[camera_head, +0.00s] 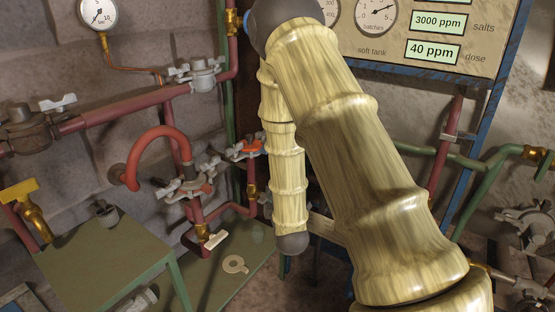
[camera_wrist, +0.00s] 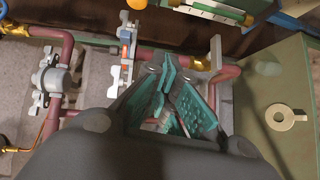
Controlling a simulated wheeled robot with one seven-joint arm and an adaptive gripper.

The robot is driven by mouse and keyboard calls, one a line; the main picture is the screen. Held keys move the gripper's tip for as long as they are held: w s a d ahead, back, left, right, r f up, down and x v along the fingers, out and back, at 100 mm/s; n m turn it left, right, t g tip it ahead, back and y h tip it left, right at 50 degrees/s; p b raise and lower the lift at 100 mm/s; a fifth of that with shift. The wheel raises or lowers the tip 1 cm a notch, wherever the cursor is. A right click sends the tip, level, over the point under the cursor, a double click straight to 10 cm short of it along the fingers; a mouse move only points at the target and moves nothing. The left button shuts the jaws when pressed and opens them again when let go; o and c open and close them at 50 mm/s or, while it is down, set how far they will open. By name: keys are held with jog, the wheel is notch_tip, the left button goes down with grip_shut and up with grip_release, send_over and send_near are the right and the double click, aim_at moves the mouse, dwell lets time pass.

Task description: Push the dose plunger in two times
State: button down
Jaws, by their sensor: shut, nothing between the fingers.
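I cannot pick out the dose plunger with certainty in either view. My gripper (camera_wrist: 178,108) shows in the wrist view, with teal ribbed finger pads close together and nothing held between them. It is over red pipework, left of a green plate. In the head view my arm hides the gripper and the area behind it. The panel's dose display (camera_head: 433,52) reads 40 ppm, at the top right of the head view. A pale T-shaped handle (camera_head: 215,241) on a brass fitting stands low on the red pipe, left of my arm.
A green table (camera_head: 105,262) stands at the lower left of the head view. A flat ring-shaped tag (camera_head: 235,264) lies on a lower green surface; the tag also shows in the wrist view (camera_wrist: 281,119). Red pipes and valves, including an orange-handled valve (camera_head: 248,148), crowd the wall.

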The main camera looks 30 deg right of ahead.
jog(key=shift+n+t+h, duration=0.4)
jog(key=shift+t+h, duration=0.1)
jog(key=r, duration=0.1)
jog(key=d+r, duration=0.1)
jog(key=w+r, duration=0.1)
jog(key=r, duration=0.1)
jog(key=shift+d, duration=0.2)
jog(key=shift+w, duration=0.1)
jog(key=s+d+p+x, duration=0.1)
jog(key=d+p+x, duration=0.1)
jog(key=x, duration=1)
jog(key=shift+w+d, duration=0.25)
jog(key=shift+d, duration=0.15)
jog(key=shift+d, duration=0.1)
